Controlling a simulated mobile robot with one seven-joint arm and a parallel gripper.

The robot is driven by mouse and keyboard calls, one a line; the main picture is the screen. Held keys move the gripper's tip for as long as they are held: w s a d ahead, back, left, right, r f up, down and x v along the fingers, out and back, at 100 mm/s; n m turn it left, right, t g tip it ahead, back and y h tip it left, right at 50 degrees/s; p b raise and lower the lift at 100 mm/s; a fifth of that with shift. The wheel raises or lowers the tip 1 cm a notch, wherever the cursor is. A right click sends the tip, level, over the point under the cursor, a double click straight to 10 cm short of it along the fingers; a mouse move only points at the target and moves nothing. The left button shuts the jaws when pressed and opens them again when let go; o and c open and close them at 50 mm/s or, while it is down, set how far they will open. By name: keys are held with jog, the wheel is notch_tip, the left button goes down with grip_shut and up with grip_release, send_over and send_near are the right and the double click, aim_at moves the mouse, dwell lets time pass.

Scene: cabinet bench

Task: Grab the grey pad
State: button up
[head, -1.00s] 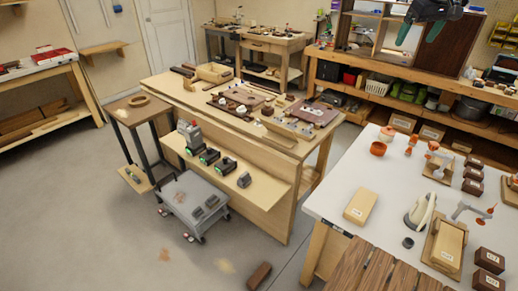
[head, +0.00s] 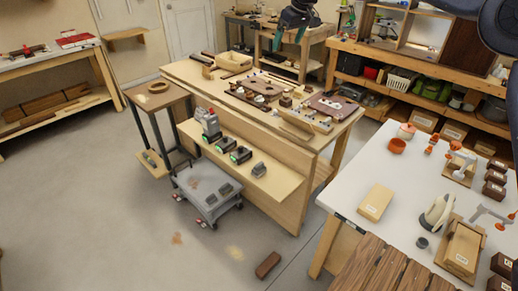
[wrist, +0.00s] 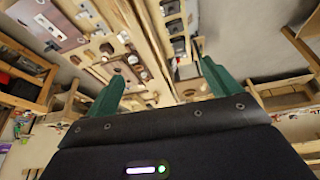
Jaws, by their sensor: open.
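My gripper (head: 289,37) is at the top of the head view, high above the far side of the wooden bench. Its two green fingers are apart with nothing between them; they also show in the wrist view (wrist: 158,80). Small grey blocks lie on the low grey cart (head: 195,208), one of them a flat dark grey piece (head: 225,189). Another grey block (head: 259,169) sits at the right end of the row on the bench's front shelf. I cannot tell which of these is the grey pad. My gripper is well away from all of them.
The wooden bench (head: 190,76) carries many small parts and boards. A small side table (head: 173,98) with a wooden ring stands left of it. A white table (head: 394,163) with boxes and tools is at the right. The floor in front is mostly clear, except for a brown block (head: 268,265).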

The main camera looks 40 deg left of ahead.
jog(key=s+a+f+n, duration=0.1)
jog(key=s+a+f, duration=0.2)
jog(key=s+a, duration=0.25)
send_near(259, 165)
jog(key=shift+g, duration=0.3)
jog(key=shift+w+x, duration=0.15)
jog(key=shift+x, duration=1.7)
jog(key=shift+w+x, duration=0.15)
jog(key=shift+x, duration=1.65)
jog(key=shift+w+x, duration=0.15)
jog(key=shift+x, duration=1.7)
jog(key=shift+c, duration=0.2)
jog(key=c, duration=1.1)
